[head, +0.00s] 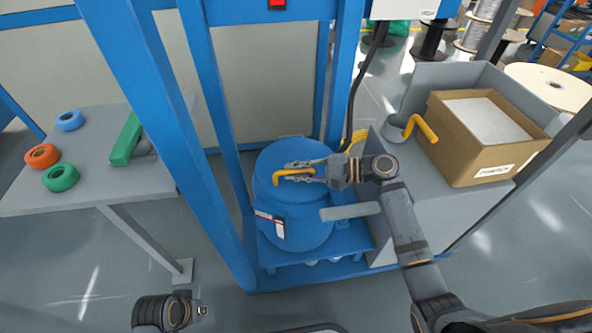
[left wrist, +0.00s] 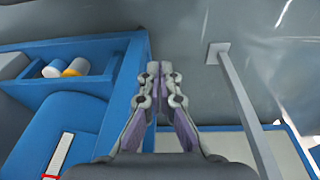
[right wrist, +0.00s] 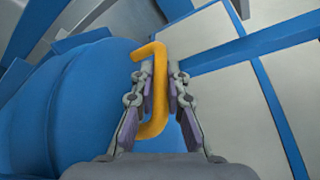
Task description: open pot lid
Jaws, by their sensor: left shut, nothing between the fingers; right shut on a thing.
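The blue pot (head: 290,226) stands on a low blue platform inside the blue frame, with its blue lid (head: 293,152) on top. A yellow lid handle (head: 298,172) sits over the lid. My right gripper (head: 296,171) reaches in from the right and is shut on the handle. In the right wrist view the handle (right wrist: 157,85) runs between the fingers (right wrist: 153,80). The head view does not show clearly whether the lid is raised from the rim. My left gripper (head: 201,311) is low at the front, left of the pot, shut and empty; its fingers (left wrist: 159,72) touch in the left wrist view.
A grey table (head: 88,193) at left holds coloured rings (head: 62,178) and a green block (head: 126,140). At right, a grey stand (head: 425,203) carries a cardboard box (head: 462,150) and a scoop with a yellow handle (head: 424,128). Blue posts (head: 137,95) flank the pot.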

